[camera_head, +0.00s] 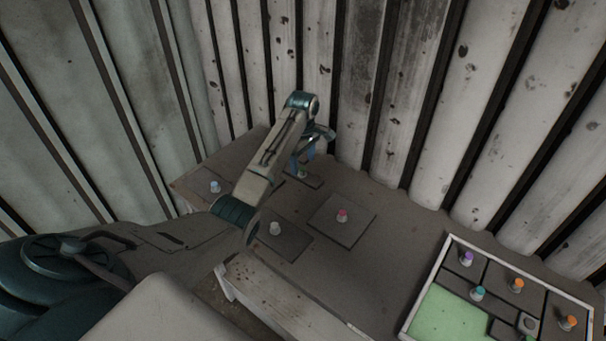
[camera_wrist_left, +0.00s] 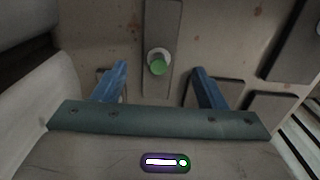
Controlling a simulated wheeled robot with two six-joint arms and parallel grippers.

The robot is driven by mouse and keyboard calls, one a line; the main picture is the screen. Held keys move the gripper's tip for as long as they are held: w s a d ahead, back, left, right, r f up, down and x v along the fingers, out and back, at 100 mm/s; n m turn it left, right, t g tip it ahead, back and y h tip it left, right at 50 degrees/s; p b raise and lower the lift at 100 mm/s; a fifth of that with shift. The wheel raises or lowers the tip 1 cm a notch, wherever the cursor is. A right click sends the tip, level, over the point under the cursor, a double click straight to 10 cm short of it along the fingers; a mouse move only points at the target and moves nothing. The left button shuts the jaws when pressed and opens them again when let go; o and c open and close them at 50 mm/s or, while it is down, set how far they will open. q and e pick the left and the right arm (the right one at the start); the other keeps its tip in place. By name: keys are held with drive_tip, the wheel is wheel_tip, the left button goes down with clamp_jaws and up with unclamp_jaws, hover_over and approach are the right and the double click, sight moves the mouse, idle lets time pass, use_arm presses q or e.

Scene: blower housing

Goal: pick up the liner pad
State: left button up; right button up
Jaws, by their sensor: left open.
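Several flat dark pads with coloured knobs lie on the table, and none is labelled, so I cannot tell by name which is the liner pad. In the head view the left gripper (camera_head: 306,158) is over the far part of the table, partly hiding the narrow pad (camera_head: 313,183). My right gripper is not in view.
A square pad with a red knob (camera_head: 342,215), a pad with a white knob (camera_head: 275,228) and a blue knob (camera_head: 215,186) are nearby. A white-rimmed tray (camera_head: 447,243) with a green floor and several knobbed pieces stands at right. Corrugated walls (camera_head: 380,90) close off the back.

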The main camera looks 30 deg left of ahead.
sight(302, 168)
use_arm(q)
wheel_tip(302, 168, down, 4)
drive_tip(key=shift+a+r+p, duration=0.15)
drive_tip(key=shift+r+p, duration=0.1)
drive_tip(key=shift+p, duration=0.55)
drive_tip(key=shift+f, duration=0.5)
drive_tip(key=shift+w, duration=0.1)
drive_tip(key=c, duration=1)
drive_tip(key=shift+c, duration=0.3)
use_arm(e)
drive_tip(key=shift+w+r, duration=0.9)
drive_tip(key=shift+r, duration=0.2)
